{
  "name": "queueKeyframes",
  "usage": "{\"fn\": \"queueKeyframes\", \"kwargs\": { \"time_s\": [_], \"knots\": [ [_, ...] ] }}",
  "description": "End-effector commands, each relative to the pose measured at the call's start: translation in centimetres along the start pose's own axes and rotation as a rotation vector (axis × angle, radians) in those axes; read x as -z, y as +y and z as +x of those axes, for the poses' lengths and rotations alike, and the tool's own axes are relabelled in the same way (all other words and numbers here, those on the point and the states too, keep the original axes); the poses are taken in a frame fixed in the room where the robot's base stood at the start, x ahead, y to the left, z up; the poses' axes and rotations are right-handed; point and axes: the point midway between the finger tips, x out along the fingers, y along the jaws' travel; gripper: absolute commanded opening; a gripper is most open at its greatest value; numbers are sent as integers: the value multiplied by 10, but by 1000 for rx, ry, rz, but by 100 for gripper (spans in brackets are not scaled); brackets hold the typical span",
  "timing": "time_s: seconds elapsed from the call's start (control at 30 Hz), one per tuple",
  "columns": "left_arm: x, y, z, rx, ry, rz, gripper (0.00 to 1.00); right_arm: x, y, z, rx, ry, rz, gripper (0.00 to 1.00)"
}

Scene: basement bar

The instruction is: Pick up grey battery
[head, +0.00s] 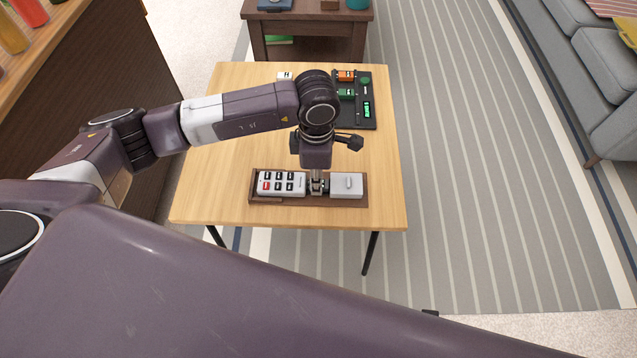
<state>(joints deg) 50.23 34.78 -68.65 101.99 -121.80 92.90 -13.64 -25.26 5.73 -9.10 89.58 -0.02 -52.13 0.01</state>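My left gripper (318,184) points down at a dark brown wooden tray (312,203) near the front of the light wood table. Its fingertips are low, between a grey remote (281,183) with black buttons and one red button, and a grey cover piece (347,185). The fingers are too small and partly hidden to tell whether they are open or shut. I cannot make out a grey battery clearly; anything between the fingers is hidden. My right gripper is not in view.
A black holder (355,119) at the table's back right carries an orange battery (345,75) and green ones (347,94). A small white object (285,75) lies left of it. The table's left and front right are clear. A grey sofa (590,60) stands right.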

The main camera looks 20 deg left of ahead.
Motion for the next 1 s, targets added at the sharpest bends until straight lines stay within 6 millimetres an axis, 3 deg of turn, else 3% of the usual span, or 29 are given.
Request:
{"fn": "queueKeyframes", "kwargs": {
  "time_s": [0.1,0.4,0.57,0.77,1.0],
  "knots": [
    [0,0,0,0,0,0,0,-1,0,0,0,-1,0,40],
    [0,0,-2,-1,-1,0,0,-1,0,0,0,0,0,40],
    [-1,1,-12,-2,-2,0,0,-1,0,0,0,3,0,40],
    [-1,2,-47,-5,-2,0,0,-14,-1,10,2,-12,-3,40],
    [-1,2,-117,-7,-3,1,0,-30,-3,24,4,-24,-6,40]
  ]
}}
